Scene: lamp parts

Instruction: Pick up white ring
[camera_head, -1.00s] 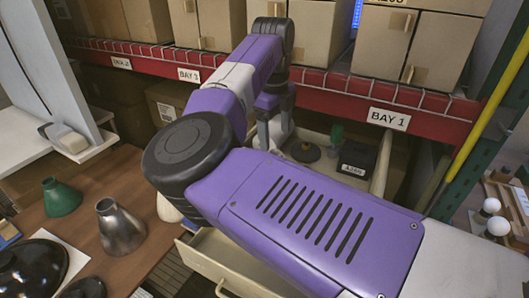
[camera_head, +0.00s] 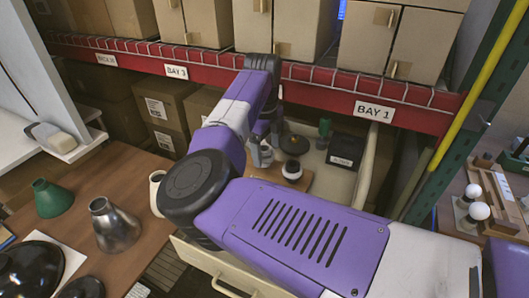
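A small white ring-like piece with a dark middle (camera_head: 292,171) sits on a brown board in the open cream drawer (camera_head: 362,178). I cannot tell for sure that it is the white ring. My gripper (camera_head: 263,154) hangs down over the drawer, just left of this piece. My arm hides part of the gripper, and its fingers are too small to make out. A white cup-like piece (camera_head: 156,188) stands on the brown table at the left, partly hidden by my arm.
The drawer also holds a dark round-based piece (camera_head: 294,142), a green piece (camera_head: 324,133) and a black labelled box (camera_head: 346,150). A red shelf beam (camera_head: 320,92) with cartons crosses behind. Green (camera_head: 52,198) and metal (camera_head: 114,225) shades stand on the table.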

